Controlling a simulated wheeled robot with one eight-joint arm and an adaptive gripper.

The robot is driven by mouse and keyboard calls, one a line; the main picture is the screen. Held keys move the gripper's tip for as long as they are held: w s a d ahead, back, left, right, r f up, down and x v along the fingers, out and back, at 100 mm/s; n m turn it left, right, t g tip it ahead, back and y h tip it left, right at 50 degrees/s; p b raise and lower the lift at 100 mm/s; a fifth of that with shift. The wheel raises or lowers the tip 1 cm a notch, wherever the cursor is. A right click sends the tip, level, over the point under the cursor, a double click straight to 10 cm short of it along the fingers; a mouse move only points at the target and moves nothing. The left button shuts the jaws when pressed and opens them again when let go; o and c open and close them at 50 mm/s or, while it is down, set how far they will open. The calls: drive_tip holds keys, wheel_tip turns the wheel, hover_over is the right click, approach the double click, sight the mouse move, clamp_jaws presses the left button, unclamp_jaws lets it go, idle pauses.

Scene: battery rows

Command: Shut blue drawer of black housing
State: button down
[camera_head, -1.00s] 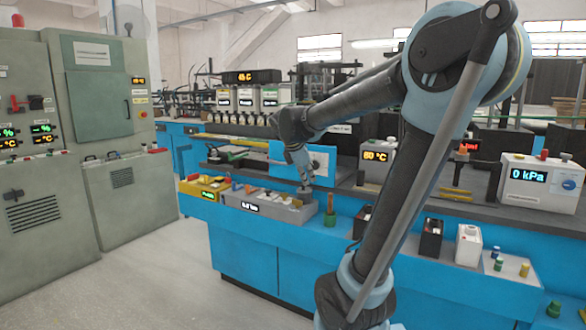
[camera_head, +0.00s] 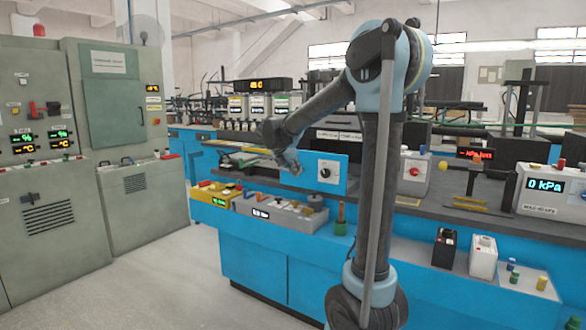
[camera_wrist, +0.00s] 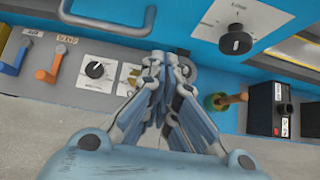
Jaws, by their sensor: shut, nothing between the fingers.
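The blue drawer front (camera_head: 340,172), with a white plate and dark knob, stands at bench level in the head view, below and in front of the black housing (camera_head: 352,146). How far it sticks out is hard to tell. In the wrist view the blue front (camera_wrist: 205,48) runs across the top, with the knob at upper right and a looped handle (camera_wrist: 145,24) at upper left. My gripper (camera_head: 297,170) is shut and empty, close in front of the blue front's left part. In the wrist view its fingertips (camera_wrist: 165,58) point at the blue front, near the handle; contact is unclear.
A grey box with a dial (camera_head: 285,213) and a yellow box (camera_head: 215,194) sit on the blue ledge below my gripper. A green pot with a brown handle (camera_head: 340,222), a black battery (camera_head: 444,248) and a white battery (camera_head: 483,257) stand to the right.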

sight(308, 179)
drive_tip(key=shift+w+d+f, duration=0.55)
drive_tip(key=shift+w+d, duration=0.15)
drive_tip(key=shift+w, duration=0.25)
drive_tip(key=shift+w+d+f, duration=0.5)
drive_tip(key=shift+w+d, duration=0.25)
drive_tip(key=shift+w, duration=0.25)
drive_tip(key=shift+w+d+f, duration=0.55)
drive_tip(key=shift+w+d, duration=0.15)
drive_tip(key=shift+w, duration=0.25)
